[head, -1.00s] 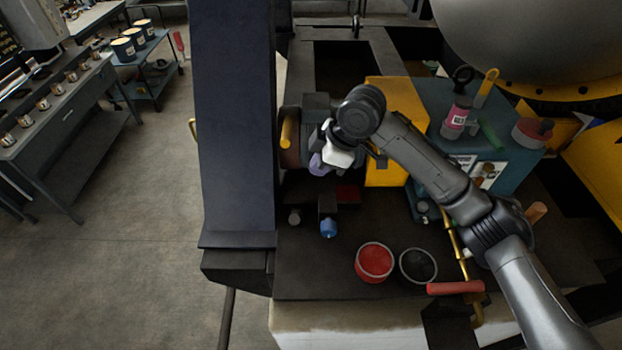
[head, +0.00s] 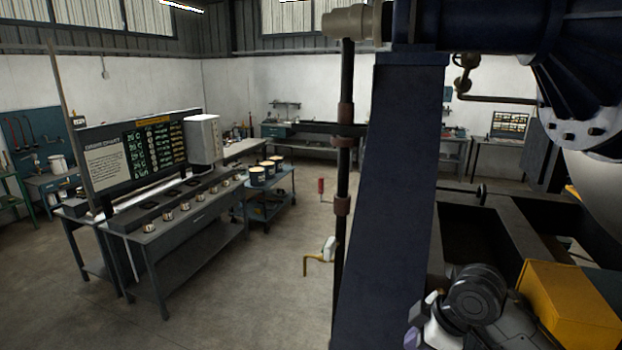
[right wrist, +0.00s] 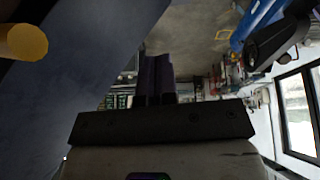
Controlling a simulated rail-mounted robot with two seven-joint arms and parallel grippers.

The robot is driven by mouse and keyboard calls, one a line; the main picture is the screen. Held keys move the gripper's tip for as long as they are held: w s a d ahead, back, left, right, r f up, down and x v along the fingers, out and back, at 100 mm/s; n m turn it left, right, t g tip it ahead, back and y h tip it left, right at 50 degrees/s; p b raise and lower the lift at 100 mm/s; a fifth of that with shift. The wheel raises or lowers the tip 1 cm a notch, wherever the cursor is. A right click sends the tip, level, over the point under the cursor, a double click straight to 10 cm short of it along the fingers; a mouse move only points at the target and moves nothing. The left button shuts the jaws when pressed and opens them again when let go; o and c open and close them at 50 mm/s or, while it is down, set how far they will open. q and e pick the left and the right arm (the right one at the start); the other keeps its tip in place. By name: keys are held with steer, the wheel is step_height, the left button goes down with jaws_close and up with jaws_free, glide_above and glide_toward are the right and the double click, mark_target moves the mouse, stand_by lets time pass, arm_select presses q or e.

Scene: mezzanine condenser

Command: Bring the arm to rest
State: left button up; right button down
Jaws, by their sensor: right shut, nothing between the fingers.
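My right arm (head: 475,292) shows at the bottom right of the head view, just left of a yellow box-shaped part. The purple-tinted tip of my right gripper (head: 412,338) is at the bottom edge of that view and partly cut off. In the right wrist view the two dark fingers of my right gripper (right wrist: 156,78) are together, with nothing between them. My left gripper is in neither view.
A tall dark blue column (head: 395,200) stands left of my arm. The yellow box (head: 567,305) is close on its right. A bench with small cups (head: 185,225) and a cart with tins (head: 265,200) stand left, across open floor (head: 270,300).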

step_height(320, 180, up, 12)
steer(key=r+m+t+h, duration=0.1)
steer(key=m+t+h, duration=0.2)
steer(key=m+t, duration=0.55)
steer(key=s+d+f+m+g+h+p, duration=0.1)
steer(key=s+d+f, duration=0.1)
steer(key=s+f, duration=1.05)
steer(key=s+d+f+m+g+p, duration=0.1)
steer(key=s+f+m+p, duration=0.1)
steer(key=s+f, duration=1)
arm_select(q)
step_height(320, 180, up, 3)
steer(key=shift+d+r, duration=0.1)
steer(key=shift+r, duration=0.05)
arm_select(e)
steer(key=s+f+g, duration=0.5)
steer(key=s+f, duration=0.7)
steer(key=f, duration=0.2)
steer(key=shift+s+a, duration=0.3)
